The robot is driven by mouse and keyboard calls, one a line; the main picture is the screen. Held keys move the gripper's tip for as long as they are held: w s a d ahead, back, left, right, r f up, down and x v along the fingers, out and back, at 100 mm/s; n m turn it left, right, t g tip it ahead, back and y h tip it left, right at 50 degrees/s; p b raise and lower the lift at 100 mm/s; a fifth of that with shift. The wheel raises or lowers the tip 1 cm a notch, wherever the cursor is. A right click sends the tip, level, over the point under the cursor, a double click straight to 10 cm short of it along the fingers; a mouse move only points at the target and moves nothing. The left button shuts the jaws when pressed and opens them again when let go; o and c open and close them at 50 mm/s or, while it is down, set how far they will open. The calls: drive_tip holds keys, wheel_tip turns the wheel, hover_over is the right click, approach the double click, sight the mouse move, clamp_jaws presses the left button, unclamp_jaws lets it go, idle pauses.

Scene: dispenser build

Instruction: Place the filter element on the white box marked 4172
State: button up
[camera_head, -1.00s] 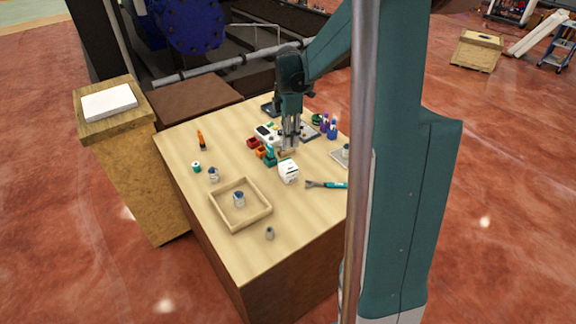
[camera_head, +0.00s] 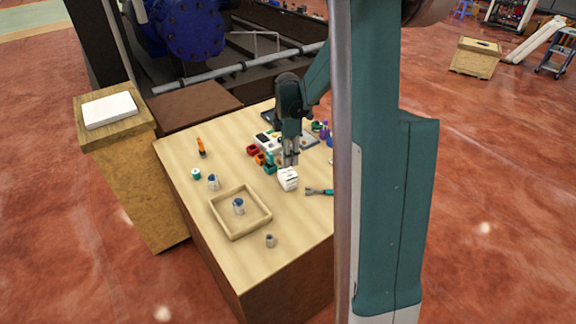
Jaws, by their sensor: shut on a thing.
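My gripper (camera_head: 291,162) is above the table, fingers pointing down, just behind and above a small white box (camera_head: 288,179) with dark print. The print is too small to read as 4172. The fingers are close together on a small thing, presumably the filter element, which is mostly hidden and too small to make out. I cannot tell whether it touches the white box. A flat white block (camera_head: 109,110) lies on a wooden stand at the left; I see no number on it.
A wooden tray (camera_head: 262,226) holds a blue-topped can (camera_head: 239,206). Small cans (camera_head: 213,182) stand around it. Red, orange and teal bins (camera_head: 261,159) are just left of my gripper. The table's left front is mostly clear.

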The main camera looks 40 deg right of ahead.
drive_tip(key=shift+f, duration=2.1)
drive_tip(key=shift+f, duration=0.1)
drive_tip(key=o, duration=0.9)
wheel_tip(320, 180, up, 12)
drive_tip(key=shift+r, duration=0.15)
